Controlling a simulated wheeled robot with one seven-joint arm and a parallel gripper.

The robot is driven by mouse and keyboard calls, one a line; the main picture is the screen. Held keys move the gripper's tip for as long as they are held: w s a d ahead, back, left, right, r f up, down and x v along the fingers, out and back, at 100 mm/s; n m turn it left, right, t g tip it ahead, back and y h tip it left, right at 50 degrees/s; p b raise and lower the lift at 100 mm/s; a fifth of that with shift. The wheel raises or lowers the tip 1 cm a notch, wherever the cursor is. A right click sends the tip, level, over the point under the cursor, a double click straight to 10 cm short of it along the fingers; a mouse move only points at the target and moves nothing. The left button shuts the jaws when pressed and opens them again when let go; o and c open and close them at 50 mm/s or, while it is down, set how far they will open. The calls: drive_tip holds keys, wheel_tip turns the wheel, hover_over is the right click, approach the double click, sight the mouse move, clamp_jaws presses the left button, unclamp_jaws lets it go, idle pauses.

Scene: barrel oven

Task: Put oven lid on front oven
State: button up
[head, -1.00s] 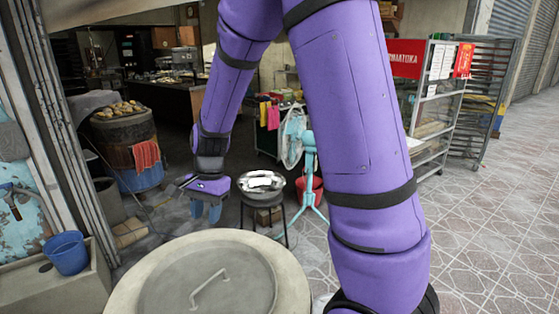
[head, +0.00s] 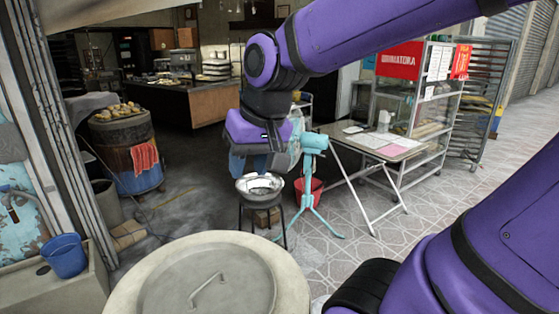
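The oven lid (head: 232,284) is a grey round disc with a bar handle on top. It lies flat inside the pale rim of the round front oven (head: 128,283) at the bottom of the head view. My gripper (head: 260,166) is up and beyond the lid, well apart from it. It points down over a metal bowl on a stool. Its blue fingers look spread with nothing held between them, though the fan behind blurs their outline.
The metal bowl (head: 260,188) stands on a dark stool behind the oven. A teal fan (head: 314,143) and a folding table (head: 390,150) stand to its right. A barrel with food (head: 128,160) is at the left, and a blue bucket (head: 65,254) stands on a ledge. Tiled floor at right is open.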

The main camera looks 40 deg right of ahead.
drive_tip(key=s+d+r+n+t+h, duration=0.1)
drive_tip(key=s+r+n, duration=0.1)
drive_tip(key=s, duration=0.4)
drive_tip(key=shift+s+n+t, duration=0.3)
drive_tip(key=shift+n, duration=0.1)
drive_tip(key=shift+r, duration=0.1)
idle(0.7)
